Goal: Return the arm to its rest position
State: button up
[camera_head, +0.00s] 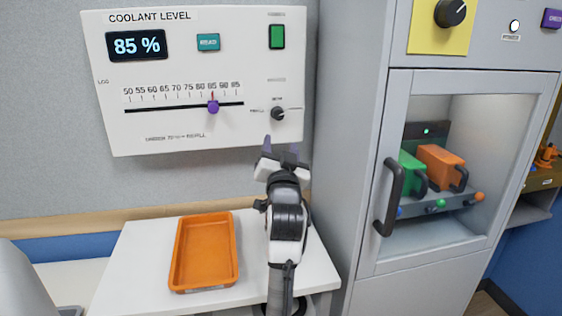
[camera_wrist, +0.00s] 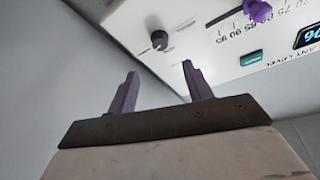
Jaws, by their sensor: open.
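My gripper (camera_head: 281,146) is raised in front of the lower right part of the coolant panel (camera_head: 190,135), just below its black knob (camera_head: 278,113). In the wrist view my gripper (camera_wrist: 158,85) has its two purple fingers spread apart with nothing between them. The black knob (camera_wrist: 159,40) shows beyond the fingertips, apart from them. The purple slider (camera_head: 213,106) sits near 85 on the scale, and the display (camera_head: 138,45) reads 85 %.
An orange tray (camera_head: 178,255) lies on the white table (camera_head: 125,270) left of my arm. A grey cabinet (camera_head: 345,150) with a closed glass door stands close on the right, its dark handle (camera_head: 389,197) sticking out. Green and orange units are behind the glass.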

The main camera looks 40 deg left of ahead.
jog(key=shift+v, duration=0.95)
